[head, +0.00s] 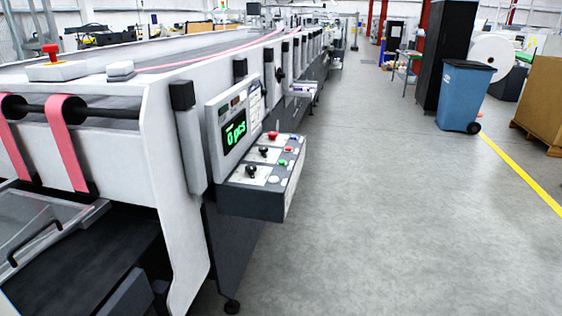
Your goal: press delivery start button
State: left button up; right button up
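The control box (255,203) juts from the side of the white machine, left of centre. The labels are too small to read, so I cannot tell which is the delivery start button. Above the box, a display (235,129) reads "0 pcs" in green. Neither of my grippers is in view.
The machine (170,95) with pink belts fills the left side. A red mushroom button on a white box (60,71) sits on its top. Open grey floor (390,220) lies right of the control box. A blue bin (463,98) and a black cabinet stand farther back right.

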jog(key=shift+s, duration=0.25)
